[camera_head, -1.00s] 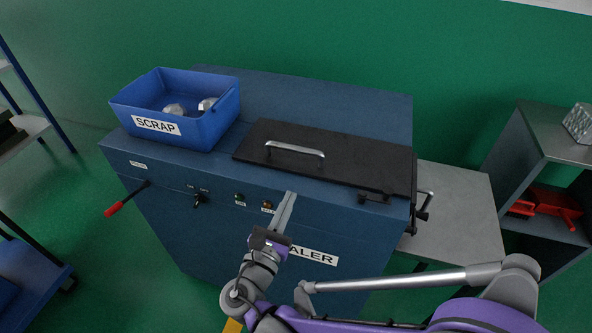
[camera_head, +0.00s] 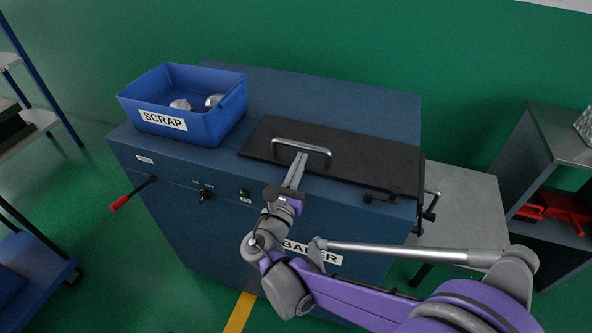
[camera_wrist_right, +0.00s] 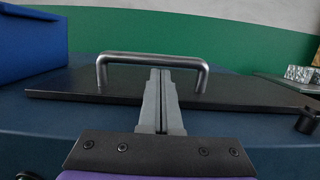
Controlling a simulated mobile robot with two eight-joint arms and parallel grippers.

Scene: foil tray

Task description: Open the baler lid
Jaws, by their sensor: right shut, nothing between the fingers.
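The blue baler (camera_head: 150,178) stands in front of me. Its black lid (camera_head: 375,163) lies flat and closed on the top, with a silver bar handle (camera_head: 303,145) near its left part. The lid (camera_wrist_right: 235,92) and the arched handle (camera_wrist_right: 150,58) also show in the right wrist view. My right gripper (camera_head: 300,160) is shut and empty, its fingertips close to the front of the handle. In the right wrist view the finger tips (camera_wrist_right: 160,72) reach up to just below the handle bar; I cannot tell whether they touch it. My left gripper is not in view.
A blue scrap bin (camera_head: 205,128) with crumpled foil stands on the baler left of the lid. A latch (camera_head: 380,197) is at the lid's front right edge. A red-tipped lever (camera_head: 120,202) sticks out front left. A grey table (camera_head: 465,205) and a shelf (camera_head: 560,150) stand right.

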